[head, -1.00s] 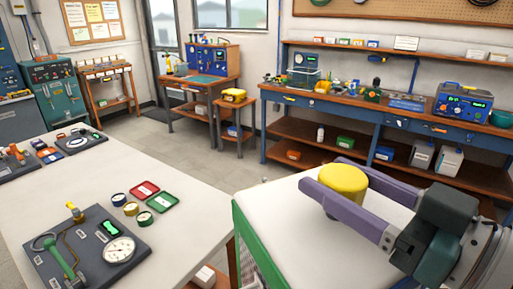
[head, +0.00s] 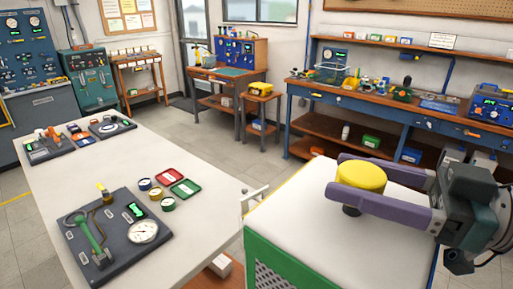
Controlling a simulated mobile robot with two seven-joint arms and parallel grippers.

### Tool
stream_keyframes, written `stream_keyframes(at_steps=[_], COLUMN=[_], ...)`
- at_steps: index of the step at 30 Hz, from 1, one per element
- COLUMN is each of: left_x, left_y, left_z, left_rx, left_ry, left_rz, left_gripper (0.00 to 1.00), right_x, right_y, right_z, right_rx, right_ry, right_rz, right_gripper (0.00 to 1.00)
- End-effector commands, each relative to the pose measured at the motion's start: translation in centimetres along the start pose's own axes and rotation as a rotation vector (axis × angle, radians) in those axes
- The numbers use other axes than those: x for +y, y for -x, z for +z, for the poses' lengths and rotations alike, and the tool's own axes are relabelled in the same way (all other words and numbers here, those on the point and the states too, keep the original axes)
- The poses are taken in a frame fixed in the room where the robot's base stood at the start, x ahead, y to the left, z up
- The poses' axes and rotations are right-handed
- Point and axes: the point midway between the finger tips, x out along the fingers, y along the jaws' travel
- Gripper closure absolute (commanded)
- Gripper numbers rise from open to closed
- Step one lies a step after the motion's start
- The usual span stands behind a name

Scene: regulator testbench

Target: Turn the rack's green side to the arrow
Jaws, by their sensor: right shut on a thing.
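The rack (head: 290,222) is a box with a white top at the lower right of the head view. Its green side (head: 285,268), with a mesh panel, faces toward the lower left. A yellow edge shows along its back left, and a blue edge at its right. A yellow round knob (head: 361,177) stands on a dark stem on the top. My right gripper (head: 352,180) is shut on the knob, with one purple finger on each side, reaching in from the right. My left gripper is not in view. I cannot make out an arrow.
A white table (head: 170,262) stands close to the rack's left, with a dark gauge board (head: 75,250) and small trays on it. A thin white frame (head: 252,194) stands between table and rack. A long workbench (head: 400,117) runs behind. Open floor lies between.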

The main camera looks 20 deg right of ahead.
Motion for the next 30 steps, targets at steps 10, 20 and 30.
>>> stream_keyframes(at_steps=[10, 20, 30], left_x=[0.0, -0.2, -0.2], left_y=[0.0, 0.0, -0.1], left_z=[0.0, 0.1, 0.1], left_rx=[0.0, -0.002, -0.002], left_ry=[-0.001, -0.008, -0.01], left_rz=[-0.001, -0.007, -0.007], left_gripper=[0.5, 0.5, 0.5], right_x=[0.0, 0.0, 0.0], right_y=[0.0, 0.0, 1.1], right_z=[0.0, 0.0, 0.2], right_rx=[0.001, 0.0, -0.005], right_ry=[0.002, 0.001, -0.001], right_rz=[0.0, 0.0, 0.001], right_gripper=[1.0, 0.04, 0.04])
